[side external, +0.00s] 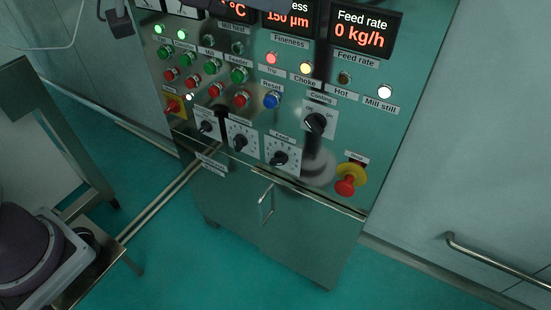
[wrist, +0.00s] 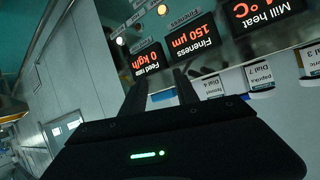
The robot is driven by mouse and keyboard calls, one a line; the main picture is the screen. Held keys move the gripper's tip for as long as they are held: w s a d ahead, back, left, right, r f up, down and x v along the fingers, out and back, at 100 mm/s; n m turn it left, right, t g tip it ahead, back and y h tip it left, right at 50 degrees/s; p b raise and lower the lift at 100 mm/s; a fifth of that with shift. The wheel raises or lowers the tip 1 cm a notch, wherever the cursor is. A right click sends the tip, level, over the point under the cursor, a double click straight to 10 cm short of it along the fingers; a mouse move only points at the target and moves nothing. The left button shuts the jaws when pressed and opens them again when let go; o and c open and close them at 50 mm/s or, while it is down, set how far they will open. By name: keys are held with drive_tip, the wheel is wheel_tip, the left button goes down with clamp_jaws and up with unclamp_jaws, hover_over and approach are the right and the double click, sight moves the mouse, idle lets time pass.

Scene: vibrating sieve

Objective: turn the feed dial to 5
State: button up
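The feed dial (side external: 279,158) is a black knob on a white plate low on the steel control panel, under a small label reading Feed. Its scale numbers and pointer are too small to read. The feed rate display (side external: 361,34) reads 0 kg/h; it also shows upside down in the wrist view (wrist: 148,58). My gripper (wrist: 160,80) shows in the wrist view with its two dark fingers apart and nothing seen between them. It faces the upper displays. The feed dial is not visible in the wrist view, and I cannot make out my gripper in the side view.
Beside the feed dial are another dial (side external: 240,142) on the left and the cooling dial (side external: 316,122) at upper right. A red emergency button (side external: 346,186) is at right. A cabinet handle (side external: 265,201) sits below. Labelled jars (wrist: 260,75) show in the wrist view.

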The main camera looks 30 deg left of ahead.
sight(276, 164)
drive_tip(key=w+a+f+m+t+y, duration=0.15)
drive_tip(key=f+y, duration=0.35)
drive_tip(key=f, duration=1.7)
drive_tip(key=w+f+t+y, duration=0.15)
drive_tip(key=f+y, duration=0.25)
drive_tip(key=f, duration=1.8)
drive_tip(key=shift+g, duration=0.3)
drive_tip(key=x, duration=0.7)
drive_tip(key=shift+f, duration=0.2)
drive_tip(key=shift+w+a+f, duration=0.1)
drive_tip(key=shift+w+a, duration=0.1)
drive_tip(key=shift+w, duration=0.15)
clamp_jaws()
